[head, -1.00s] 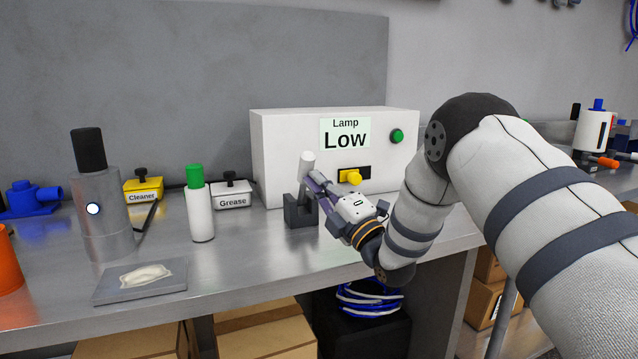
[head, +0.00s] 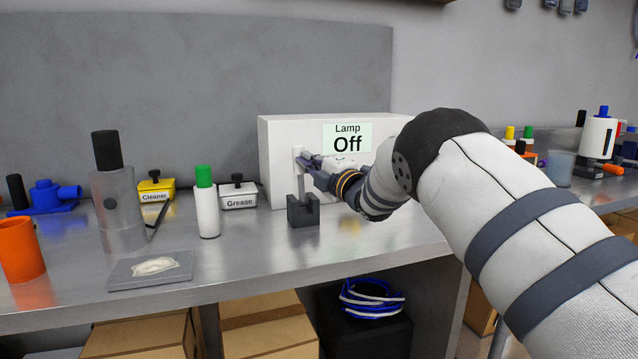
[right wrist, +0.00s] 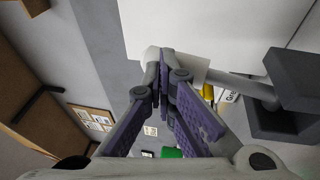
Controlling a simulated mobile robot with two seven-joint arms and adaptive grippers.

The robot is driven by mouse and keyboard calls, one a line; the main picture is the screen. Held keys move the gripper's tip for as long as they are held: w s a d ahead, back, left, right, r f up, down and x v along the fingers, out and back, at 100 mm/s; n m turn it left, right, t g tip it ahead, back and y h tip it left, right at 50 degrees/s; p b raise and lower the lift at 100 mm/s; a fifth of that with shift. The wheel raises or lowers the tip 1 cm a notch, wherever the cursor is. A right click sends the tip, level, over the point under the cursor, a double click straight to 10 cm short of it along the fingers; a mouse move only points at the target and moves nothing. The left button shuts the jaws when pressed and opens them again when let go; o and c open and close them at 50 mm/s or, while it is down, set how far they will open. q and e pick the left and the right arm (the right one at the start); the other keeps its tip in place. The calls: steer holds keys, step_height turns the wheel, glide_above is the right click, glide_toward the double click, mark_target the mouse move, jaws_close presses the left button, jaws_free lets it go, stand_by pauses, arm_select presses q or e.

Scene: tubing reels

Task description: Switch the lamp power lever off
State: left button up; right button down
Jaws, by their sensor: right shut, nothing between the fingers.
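The lamp box (head: 285,130) is a white case at the back of the bench, and its sign (head: 347,138) reads "Lamp Off". The lever (head: 298,153) has a white grip on a grey rod and stands nearly upright in a dark grey bracket (head: 303,212) in front of the box. My right gripper (head: 304,160) is shut and empty, its fingertips right at the white grip. In the right wrist view its purple-padded fingers (right wrist: 164,68) overlap the white grip (right wrist: 190,66); I cannot tell if they touch. My left gripper is not in view.
A green-capped white bottle (head: 206,205), Grease pot (head: 238,195) and yellow Cleaner pot (head: 157,190) stand left of the lever. A clear cylinder with black top (head: 108,155), a grey slab (head: 180,273) and an orange cup (head: 21,248) are farther left. My arm covers the box's right side.

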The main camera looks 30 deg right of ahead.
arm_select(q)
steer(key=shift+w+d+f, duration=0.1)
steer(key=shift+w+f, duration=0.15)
arm_select(e)
steer(key=shift+w+d, duration=0.25)
steer(key=shift+w, duration=0.85)
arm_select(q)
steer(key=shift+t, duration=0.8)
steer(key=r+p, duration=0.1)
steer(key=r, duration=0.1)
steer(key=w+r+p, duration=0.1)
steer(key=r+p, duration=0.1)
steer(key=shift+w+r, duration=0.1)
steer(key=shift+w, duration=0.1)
arm_select(e)
steer(key=s+r, duration=0.2)
steer(key=s, duration=0.4)
steer(key=s+r, duration=0.3)
steer(key=s, duration=0.3)
steer(key=shift+s+d+r, duration=0.3)
steer(key=shift+s+d, duration=0.05)
steer(key=shift+s, duration=0.05)
